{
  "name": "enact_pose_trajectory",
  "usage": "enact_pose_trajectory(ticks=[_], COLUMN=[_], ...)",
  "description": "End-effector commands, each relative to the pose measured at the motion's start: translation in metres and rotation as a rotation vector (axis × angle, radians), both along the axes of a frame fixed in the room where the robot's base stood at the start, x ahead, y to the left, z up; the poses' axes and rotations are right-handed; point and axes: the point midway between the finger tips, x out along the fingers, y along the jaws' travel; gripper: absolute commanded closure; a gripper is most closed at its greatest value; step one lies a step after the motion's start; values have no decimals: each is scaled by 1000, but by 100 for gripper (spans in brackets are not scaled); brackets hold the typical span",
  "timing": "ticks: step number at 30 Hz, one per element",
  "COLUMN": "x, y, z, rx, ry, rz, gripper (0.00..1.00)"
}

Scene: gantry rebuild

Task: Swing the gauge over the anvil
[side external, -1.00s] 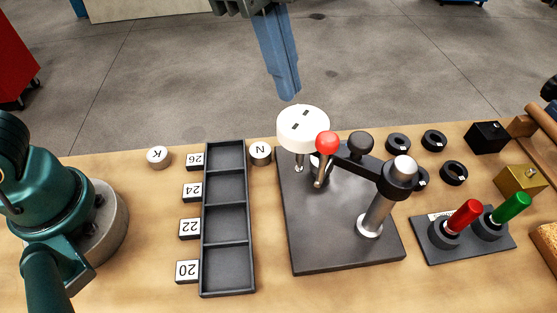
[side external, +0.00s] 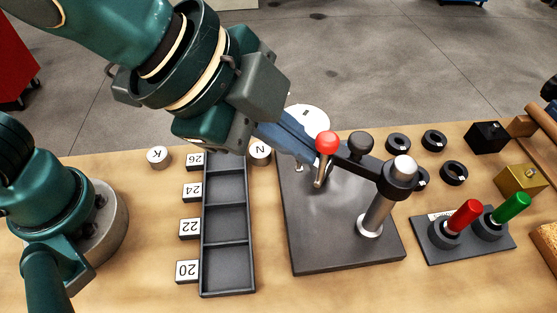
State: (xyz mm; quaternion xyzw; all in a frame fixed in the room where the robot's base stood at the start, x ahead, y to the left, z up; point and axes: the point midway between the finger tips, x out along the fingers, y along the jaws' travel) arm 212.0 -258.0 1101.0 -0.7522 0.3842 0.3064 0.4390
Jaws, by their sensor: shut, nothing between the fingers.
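The gauge (side external: 308,117) is a white round dial on a black swing arm (side external: 357,168), which pivots on a steel post (side external: 376,215) on a dark base plate (side external: 322,242). A red ball knob (side external: 327,143) tops a short metal rod on the arm. My gripper (side external: 311,155) is shut and empty, its blue fingers reaching in from the upper left. The fingertips are close to the rod below the red knob and cover part of the dial; I cannot tell whether they touch. The anvil is not clearly visible near the fingertips and rod.
A black compartment tray (side external: 228,235) with number tiles stands left of the plate. Round weights marked K (side external: 157,157) and N (side external: 260,155) stand nearby. Black rings (side external: 453,173), a holder with red (side external: 466,216) and green (side external: 515,208) handles, and blocks fill the right.

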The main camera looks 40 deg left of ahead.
Motion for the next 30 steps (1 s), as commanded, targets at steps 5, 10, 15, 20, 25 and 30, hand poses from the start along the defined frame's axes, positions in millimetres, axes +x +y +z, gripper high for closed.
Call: enact_pose_trajectory(ticks=[5, 10, 15, 20, 25, 30], x=[11, 14, 15, 15, 17, 24], y=[-6, -8, -9, -8, -7, -3], z=[-17, -23, -23, -23, -23, -23], rx=[4, 2, 1, 1, 1, 1], ry=[2, 2, 0, 0, -1, 1], rz=[2, 0, 0, 0, 1, 4], gripper=[100, 100, 100, 100, 100, 100])
